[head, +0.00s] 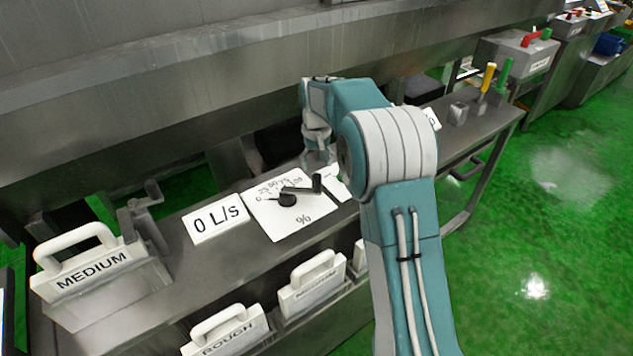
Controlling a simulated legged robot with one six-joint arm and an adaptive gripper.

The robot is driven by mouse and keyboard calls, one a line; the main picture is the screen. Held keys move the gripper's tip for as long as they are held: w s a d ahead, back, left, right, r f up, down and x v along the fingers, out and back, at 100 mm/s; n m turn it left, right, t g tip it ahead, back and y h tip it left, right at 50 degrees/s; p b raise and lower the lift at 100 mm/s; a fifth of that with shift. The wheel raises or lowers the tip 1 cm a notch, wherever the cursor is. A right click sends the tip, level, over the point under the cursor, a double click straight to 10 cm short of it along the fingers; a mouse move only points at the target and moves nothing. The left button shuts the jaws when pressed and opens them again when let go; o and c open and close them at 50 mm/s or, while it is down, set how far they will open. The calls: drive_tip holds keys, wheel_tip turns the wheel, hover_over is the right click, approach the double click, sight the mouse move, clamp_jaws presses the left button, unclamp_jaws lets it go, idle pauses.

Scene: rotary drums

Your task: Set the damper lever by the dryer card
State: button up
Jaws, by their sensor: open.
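The black damper lever (298,190) is mounted on a white dial plate (290,227) marked with a scale from 0 and a % sign. Its round hub sits mid-plate and its arm reaches right to a short upright handle. My gripper (318,163) points down just behind the handle, apart from it as far as I can see. It is open, with nothing visible between its fingers. My arm covers part of the bench to the right. No dryer card can be made out for certain; a white card (336,184) beside the plate is mostly hidden.
A sign reading 0 L/s (215,220) stands left of the dial. A MEDIUM plate (95,270) with a handle is at far left. A ROUGH plate (228,335) and another handled plate (312,283) hang along the front. Yellow (488,78) and green (503,75) levers stand at the bench's right end.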

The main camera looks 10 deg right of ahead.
sight(316, 175)
wheel_tip(316, 175, down, 7)
idle(0.3)
clamp_jaws()
